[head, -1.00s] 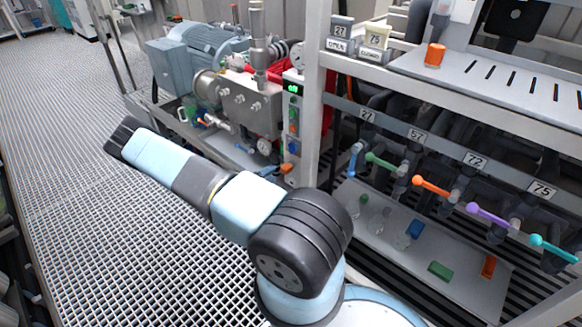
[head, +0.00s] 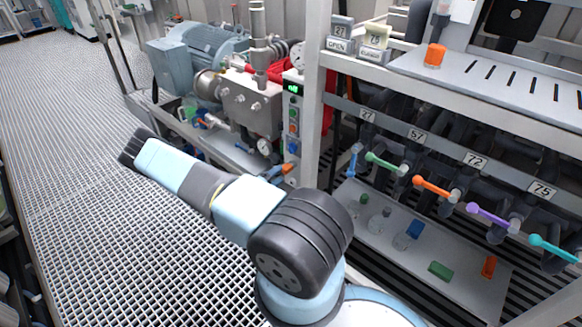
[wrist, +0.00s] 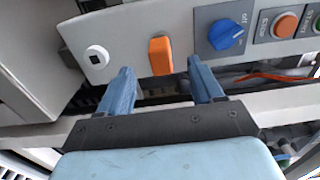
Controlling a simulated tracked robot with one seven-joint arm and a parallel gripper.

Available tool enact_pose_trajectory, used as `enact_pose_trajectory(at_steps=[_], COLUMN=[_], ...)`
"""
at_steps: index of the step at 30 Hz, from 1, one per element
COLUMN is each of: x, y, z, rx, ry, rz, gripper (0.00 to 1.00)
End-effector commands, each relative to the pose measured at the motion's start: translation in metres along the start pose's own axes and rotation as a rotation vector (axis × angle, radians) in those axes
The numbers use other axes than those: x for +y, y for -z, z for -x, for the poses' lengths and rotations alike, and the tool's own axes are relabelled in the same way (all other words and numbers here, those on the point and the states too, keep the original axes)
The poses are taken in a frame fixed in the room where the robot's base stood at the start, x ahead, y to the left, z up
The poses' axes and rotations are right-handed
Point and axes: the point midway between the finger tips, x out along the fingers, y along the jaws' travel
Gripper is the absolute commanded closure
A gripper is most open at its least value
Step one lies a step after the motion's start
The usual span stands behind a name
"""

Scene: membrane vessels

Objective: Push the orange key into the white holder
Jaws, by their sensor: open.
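In the wrist view, the orange key (wrist: 160,55) is an upright orange block against the grey panel. My gripper (wrist: 159,67) is open, its two blue fingers pointing at the panel on either side of the key's lower end. I cannot tell whether they touch it. In the head view, a small orange piece (head: 287,168) shows at the foot of the control column.
A blue rotary knob (wrist: 226,34) and an orange push button (wrist: 286,24) sit right of the key. A pale rail lies below the panel. In the head view, the rack has several coloured valve handles, including an orange one (head: 432,185). The grated floor (head: 70,170) is clear at left.

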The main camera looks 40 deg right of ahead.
Motion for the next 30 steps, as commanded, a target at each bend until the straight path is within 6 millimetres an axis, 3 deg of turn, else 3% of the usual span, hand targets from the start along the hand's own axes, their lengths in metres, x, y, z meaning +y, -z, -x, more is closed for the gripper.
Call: enact_pose_trajectory(at_steps=[15,30], x=[0.001,0.0], y=[0.0,0.0], z=[-0.055,-0.062], rx=[0.0,0.0], ry=[-0.001,0.0], rz=[0.0,0.0], gripper=[0.34,0.34])
